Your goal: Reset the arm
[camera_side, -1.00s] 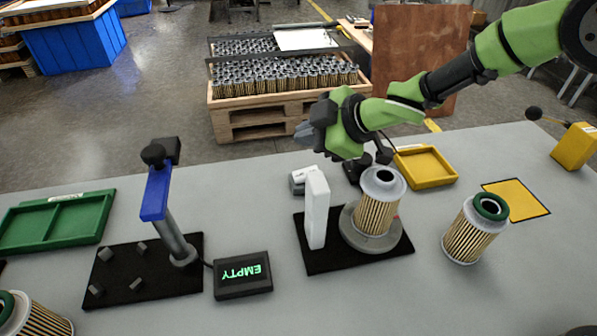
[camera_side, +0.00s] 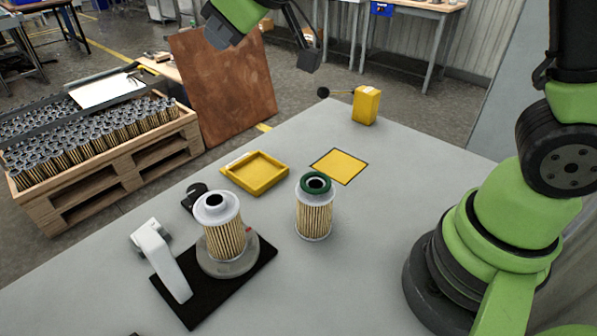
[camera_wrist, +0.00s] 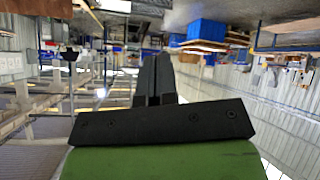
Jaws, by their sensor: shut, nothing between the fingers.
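My gripper (camera_side: 220,30) is at the top edge of the side view, partly cut off, raised well clear of the table. Its two dark fingers (camera_wrist: 156,75) are together and empty in the wrist view, which looks out over the hall upside down. One filter cartridge (camera_side: 224,238) with a pale top stands upright on a round grey base (camera_side: 228,268) on a black mat (camera_side: 205,308). Another cartridge (camera_side: 313,218) with a green ring on top stands upright on the table to its right. Nothing touches my gripper.
A white upright piece (camera_side: 168,262) stands beside the round base. A yellow tray (camera_side: 258,188), a yellow square (camera_side: 339,166) and a yellow box (camera_side: 366,105) are behind. A pallet crate (camera_side: 150,165) of cartridges and a brown board (camera_side: 232,90) stand beyond the table.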

